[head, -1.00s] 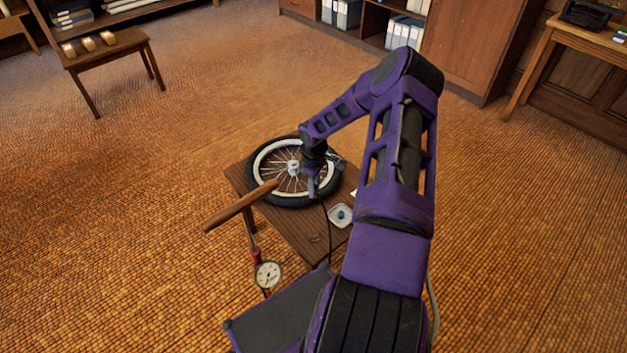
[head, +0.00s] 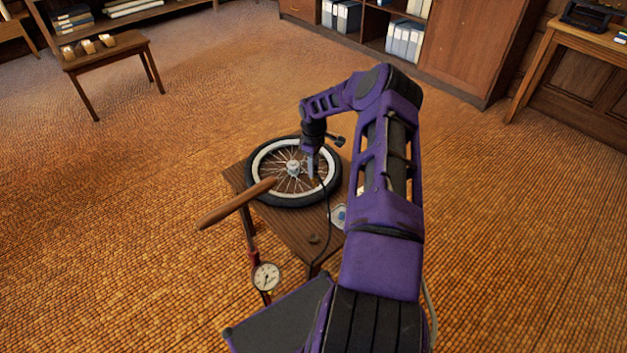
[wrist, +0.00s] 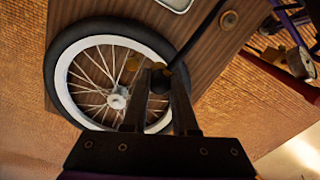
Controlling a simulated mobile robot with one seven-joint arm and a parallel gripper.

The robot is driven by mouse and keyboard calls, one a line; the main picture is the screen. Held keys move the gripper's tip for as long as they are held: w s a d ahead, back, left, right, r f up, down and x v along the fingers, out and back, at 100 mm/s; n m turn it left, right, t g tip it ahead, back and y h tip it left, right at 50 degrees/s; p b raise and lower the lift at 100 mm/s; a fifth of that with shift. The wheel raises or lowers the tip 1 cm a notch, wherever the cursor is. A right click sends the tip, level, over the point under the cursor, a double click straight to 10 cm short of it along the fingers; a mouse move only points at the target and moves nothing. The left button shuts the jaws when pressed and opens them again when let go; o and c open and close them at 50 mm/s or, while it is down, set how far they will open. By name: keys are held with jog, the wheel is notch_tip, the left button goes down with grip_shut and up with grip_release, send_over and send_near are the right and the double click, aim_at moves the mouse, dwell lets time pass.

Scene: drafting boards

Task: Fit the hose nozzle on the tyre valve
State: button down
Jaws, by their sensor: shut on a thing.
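The wheel (head: 262,191) with a black tyre, pale rim and wire spokes lies flat on the small wooden table; it also shows in the wrist view (wrist: 56,75). My gripper (head: 312,176) is over the right side of the wheel. In the wrist view my gripper (wrist: 157,76) is shut on the dark hose nozzle (wrist: 159,83), near the inner side of the rim. The black hose (wrist: 203,32) runs from it across the tyre. A small brass-coloured piece (wrist: 132,64) shows just left of the fingertips; I cannot tell whether it is the valve. Nozzle and valve contact cannot be made out.
The pump's wooden handle (head: 237,203) juts over the table's left side, with a round gauge (head: 266,277) below. A small ring-like piece (head: 313,239) and a pale dish (head: 338,216) lie on the table (head: 290,232). Open carpet surrounds the table.

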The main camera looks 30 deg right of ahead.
jog(key=shift+w+d, duration=0.55)
jog(key=shift+w, duration=0.3)
jog(key=shift+w+d, duration=0.55)
jog(key=shift+w, duration=0.3)
jog(key=shift+w+d, duration=0.55)
jog(key=shift+w, duration=0.3)
jog(key=shift+f, duration=0.1)
jog(key=shift+f, duration=1.95)
jog(key=shift+f, duration=0.1)
jog(key=shift+f, duration=0.3)
jog(key=shift+f, duration=0.85)
jog(key=c, duration=0.6)
grip_release()
